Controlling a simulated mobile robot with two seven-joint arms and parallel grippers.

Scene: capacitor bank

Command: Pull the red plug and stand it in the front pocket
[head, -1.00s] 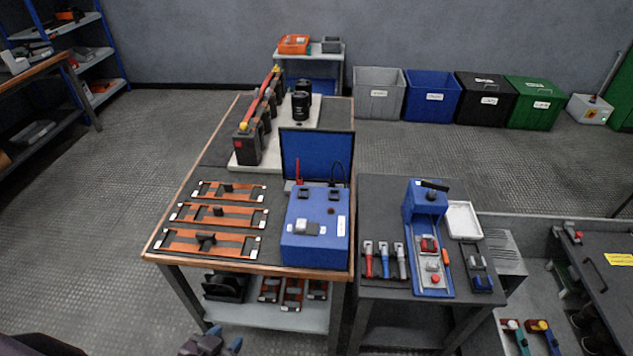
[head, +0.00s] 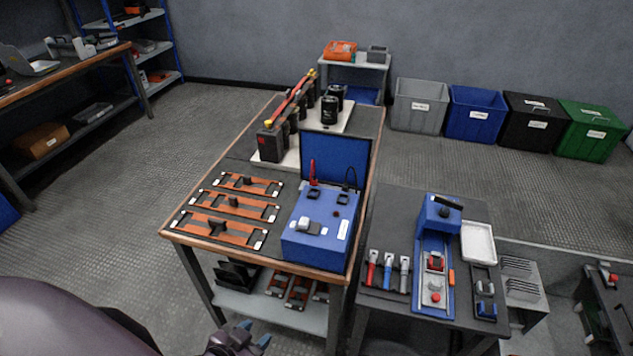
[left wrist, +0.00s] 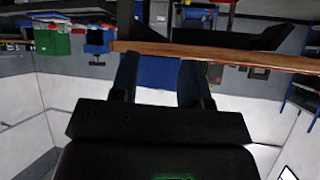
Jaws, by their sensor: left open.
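A small upright red piece (head: 312,173), which looks like the red plug, stands at the back left of the blue case (head: 312,250) on the wooden-edged table. A dark cable piece (head: 350,180) stands to its right, in front of the raised blue lid. I cannot tell which opening is the front pocket. My left gripper (head: 254,334) is open and empty, low in front of the table and well apart from the case. In the left wrist view its two fingers (left wrist: 158,88) are spread with nothing held between them. My right gripper is not in view.
Several orange-and-black frames (head: 218,230) lie left of the case. Dark capacitor blocks (head: 270,143) stand behind. The right-hand bench (head: 385,303) holds red, blue and grey handled tools and a blue fixture (head: 433,245). Open floor (head: 110,210) lies to the left.

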